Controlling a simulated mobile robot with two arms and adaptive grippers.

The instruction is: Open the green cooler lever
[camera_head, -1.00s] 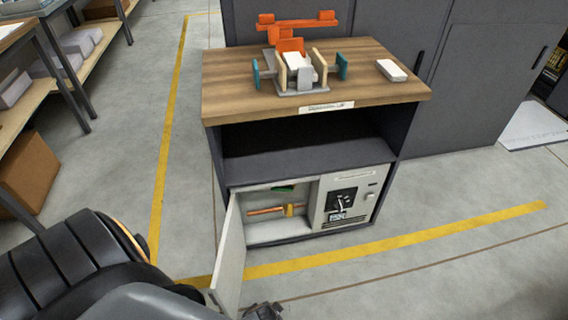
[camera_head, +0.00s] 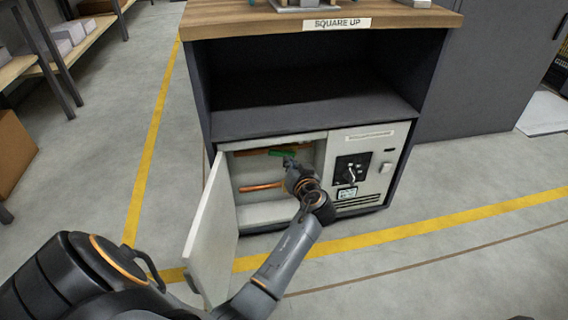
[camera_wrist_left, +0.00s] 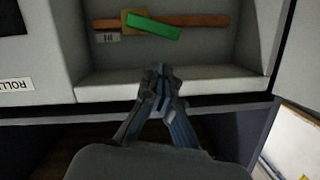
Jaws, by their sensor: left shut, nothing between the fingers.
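The green lever (camera_head: 283,152) sits at the upper copper pipe inside the open lower-left compartment of the workbench. In the left wrist view the lever (camera_wrist_left: 153,26) lies slightly slanted, nearly along the pipe, in front of a brass valve body (camera_wrist_left: 129,20). My left gripper (camera_head: 290,163) is at the compartment opening, close to the lever. In the wrist view my left gripper (camera_wrist_left: 163,74) is shut and empty, its tips pointing towards the lever with a visible gap. My arm hides part of the lower pipe. My right gripper does not show.
The open white door (camera_head: 212,235) stands out at the left of the compartment, beside my arm. A lower copper pipe (camera_head: 260,188) crosses inside. A control panel (camera_head: 357,170) with a dial is to the right. An empty dark shelf (camera_head: 300,110) is above.

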